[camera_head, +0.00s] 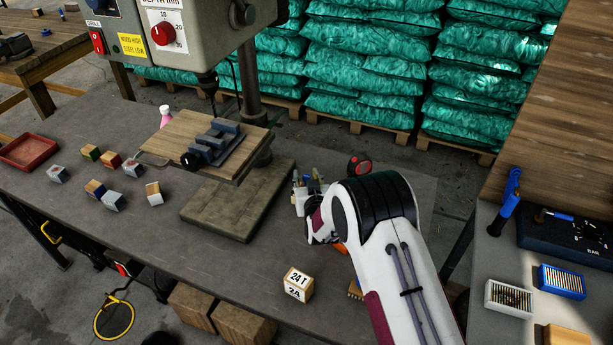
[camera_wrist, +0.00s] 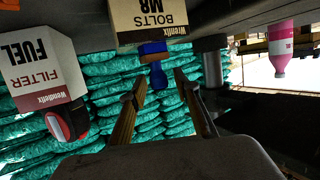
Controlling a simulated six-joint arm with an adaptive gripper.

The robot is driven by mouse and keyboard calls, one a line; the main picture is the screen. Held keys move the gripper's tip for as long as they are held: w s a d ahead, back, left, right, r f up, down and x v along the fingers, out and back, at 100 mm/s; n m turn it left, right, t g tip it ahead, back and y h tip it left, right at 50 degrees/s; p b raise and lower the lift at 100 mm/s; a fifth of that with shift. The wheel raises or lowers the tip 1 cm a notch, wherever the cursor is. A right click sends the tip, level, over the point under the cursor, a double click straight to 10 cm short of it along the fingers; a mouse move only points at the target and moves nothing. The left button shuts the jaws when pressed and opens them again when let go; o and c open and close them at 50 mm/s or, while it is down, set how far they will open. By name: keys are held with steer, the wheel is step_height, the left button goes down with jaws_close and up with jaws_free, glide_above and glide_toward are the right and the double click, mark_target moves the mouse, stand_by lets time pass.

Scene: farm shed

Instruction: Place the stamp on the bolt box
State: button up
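In the wrist view the scene is upside down. The bolt box (camera_wrist: 150,18), pale with an "M8 BOLTS" label, stands on the bench. The blue stamp (camera_wrist: 157,76) has its base at the box's top edge and appears to rest on it; contact is hard to tell. My gripper (camera_wrist: 161,80) is open, one finger on each side of the stamp's handle, with gaps visible.
A fuel filter box (camera_wrist: 38,65) stands beside the bolt box, with a red and black tape measure (camera_wrist: 68,120) at its top.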

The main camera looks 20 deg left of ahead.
steer(key=shift+r, duration=0.2)
stand_by(0.3)
steer(key=shift+v, duration=1.35)
steer(key=v, duration=0.9)
steer(key=shift+s+r, duration=0.1)
steer(key=shift+s, duration=0.05)
steer(key=shift+d, duration=0.1)
